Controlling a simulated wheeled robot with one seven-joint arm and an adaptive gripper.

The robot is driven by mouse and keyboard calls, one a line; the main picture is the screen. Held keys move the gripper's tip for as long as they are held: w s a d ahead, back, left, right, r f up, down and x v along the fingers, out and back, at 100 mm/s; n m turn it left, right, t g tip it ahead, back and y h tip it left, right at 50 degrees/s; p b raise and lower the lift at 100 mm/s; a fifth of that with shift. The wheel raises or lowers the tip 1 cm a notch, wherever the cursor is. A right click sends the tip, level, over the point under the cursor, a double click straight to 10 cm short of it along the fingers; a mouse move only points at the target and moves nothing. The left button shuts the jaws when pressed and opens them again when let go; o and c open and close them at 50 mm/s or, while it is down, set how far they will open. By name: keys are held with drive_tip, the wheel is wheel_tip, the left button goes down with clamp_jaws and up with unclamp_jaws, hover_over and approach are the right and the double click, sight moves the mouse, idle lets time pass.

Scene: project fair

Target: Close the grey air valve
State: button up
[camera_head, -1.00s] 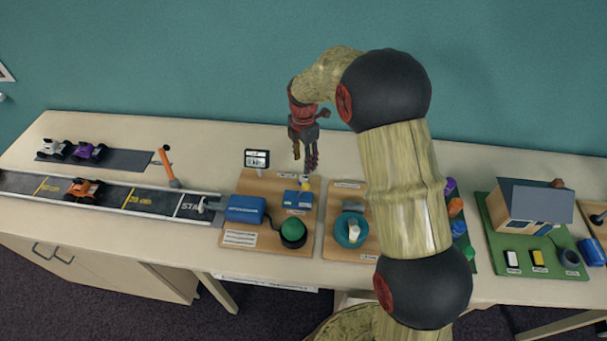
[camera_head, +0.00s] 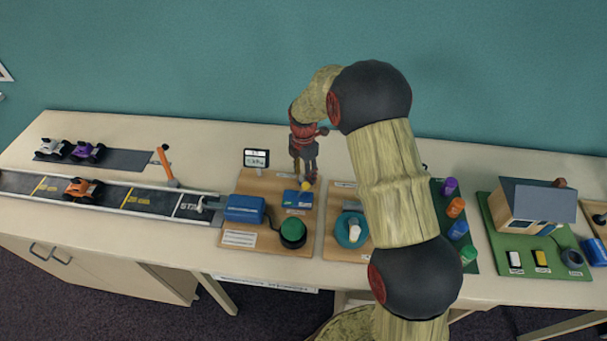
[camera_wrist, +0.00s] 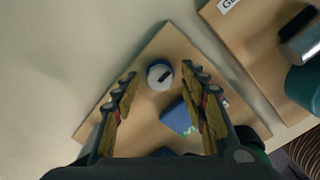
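My gripper (camera_head: 304,178) hangs pointing down over the back right of the wooden board (camera_head: 265,187) with the blue boxes. In the wrist view my gripper (camera_wrist: 159,73) is open, with its fingers well apart and nothing held. Between the fingertips, below them, a round whitish fitting with a dark bar across its top (camera_wrist: 160,75) stands on the board; it looks like the air valve. A small blue box (camera_wrist: 177,117) is beside it, partly near the right finger. In the head view the fingers largely hide the fitting.
A larger blue box (camera_head: 244,208) and a green dome button (camera_head: 293,232) share the board. A small display (camera_head: 256,158) stands behind it. Right is another board with a teal bowl (camera_head: 352,232); left is a track with an orange car (camera_head: 82,188).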

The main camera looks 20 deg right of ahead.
drive_tip(key=shift+c, duration=1.2)
drive_tip(key=c, duration=0.8)
clamp_jaws()
drive_tip(key=shift+m, duration=0.3)
drive_tip(key=m+p, duration=0.1)
drive_tip(key=m, duration=0.2)
drive_tip(key=shift+r+m+p, duration=0.1)
drive_tip(key=shift+m+p, duration=0.2)
drive_tip(key=shift+p, duration=0.05)
drive_tip(key=m+p, duration=0.1)
drive_tip(key=m, duration=0.3)
drive_tip(key=m+p, duration=0.1)
drive_tip(key=m, duration=0.4)
drive_tip(key=shift+m+p, duration=0.3)
drive_tip(key=shift+m, duration=2)
